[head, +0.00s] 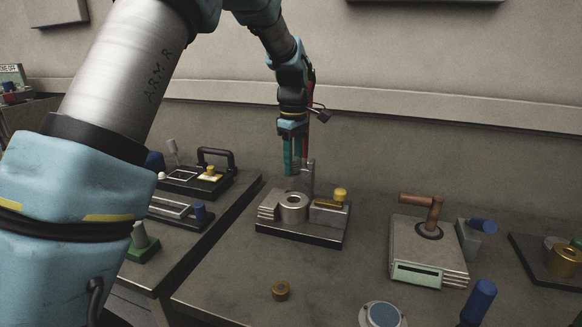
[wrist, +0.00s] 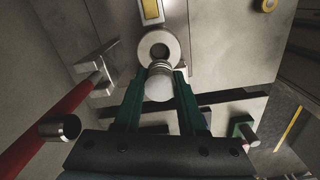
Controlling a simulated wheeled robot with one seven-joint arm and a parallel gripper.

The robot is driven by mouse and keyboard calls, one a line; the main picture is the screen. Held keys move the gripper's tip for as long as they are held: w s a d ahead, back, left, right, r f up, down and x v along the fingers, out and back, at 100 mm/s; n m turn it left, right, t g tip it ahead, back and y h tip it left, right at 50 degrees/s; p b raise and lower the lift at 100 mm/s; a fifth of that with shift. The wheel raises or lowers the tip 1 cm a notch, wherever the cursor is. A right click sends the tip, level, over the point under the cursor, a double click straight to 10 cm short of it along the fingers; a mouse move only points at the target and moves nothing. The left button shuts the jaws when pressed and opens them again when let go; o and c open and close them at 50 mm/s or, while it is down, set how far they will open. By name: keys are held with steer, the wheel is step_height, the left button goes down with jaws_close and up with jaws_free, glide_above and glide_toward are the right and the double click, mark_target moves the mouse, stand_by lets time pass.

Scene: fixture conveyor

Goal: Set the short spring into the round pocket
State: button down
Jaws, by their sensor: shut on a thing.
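My gripper (head: 292,170) has green fingers and hangs above the metal fixture on the bench. In the wrist view, my gripper (wrist: 160,78) is shut on the short spring (wrist: 159,84), a pale grey ribbed cylinder between the fingertips. The round pocket (head: 293,201) is the dark hole in a raised metal ring on the fixture block. In the wrist view, the ring around the pocket (wrist: 158,37) lies just beyond the spring's end, and the spring overlaps its near edge. In the head view, the spring cannot be made out clearly and a gap shows between fingers and ring.
A yellow knob (head: 340,193) sits right of the ring. A block with a brown handle (head: 421,198) stands farther right. A small brass part (head: 280,291) lies in front on open bench.

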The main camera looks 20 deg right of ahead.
steer(key=shift+p, duration=0.3)
steer(key=shift+f+b, duration=1.8)
steer(key=shift+f, duration=1.8)
steer(key=shift+f, duration=0.2)
steer(key=shift+f, duration=0.35)
steer(key=shift+r, duration=0.15)
steer(key=shift+r+p, duration=0.3)
steer(key=shift+r, duration=0.1)
steer(key=shift+f, duration=0.4)
